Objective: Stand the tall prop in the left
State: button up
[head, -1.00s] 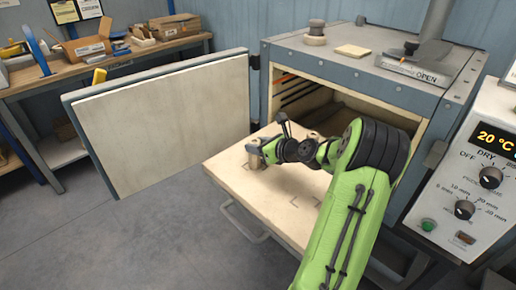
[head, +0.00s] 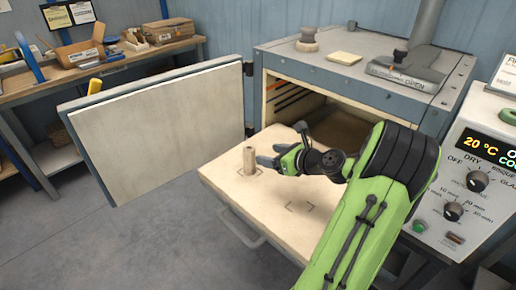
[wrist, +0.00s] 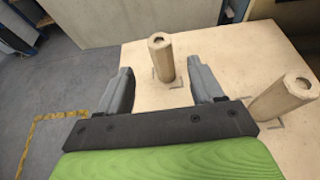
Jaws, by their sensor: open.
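A pale cylindrical prop (head: 249,161) stands upright near the left corner of the pulled-out shelf (head: 235,188). In the wrist view this prop (wrist: 161,60) stands within dark corner marks, just beyond and between my fingertips, touching neither. My gripper (head: 281,146) is open and empty, to the right of the prop and pointing at it; it also shows in the wrist view (wrist: 160,78). A second upright prop (wrist: 284,97) stands by corner marks to the right of my gripper in the wrist view. My arm hides it in the head view.
Empty corner marks (head: 300,206) show on the shelf's front part. The dryer (head: 350,75) stands open behind the shelf, its door (head: 160,135) swung out left. A control box (head: 475,170) is at the right. A workbench (head: 110,60) stands at the back left.

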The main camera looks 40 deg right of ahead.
jog(key=s+a+r+n+g+y, duration=0.2)
jog(key=a+n+g, duration=0.5)
jog(key=a+n, duration=1.35)
jog(key=s+a+r+n+h, duration=0.1)
jog(key=s+a+r+n, duration=0.1)
jog(key=s+a+n, duration=0.3)
jog(key=s+a+r+n+g+h, duration=0.1)
jog(key=s+a+n, duration=0.4)
jog(key=s+n, duration=0.5)
jog(key=shift+a+r, duration=0.15)
jog(key=shift+r, duration=0.75)
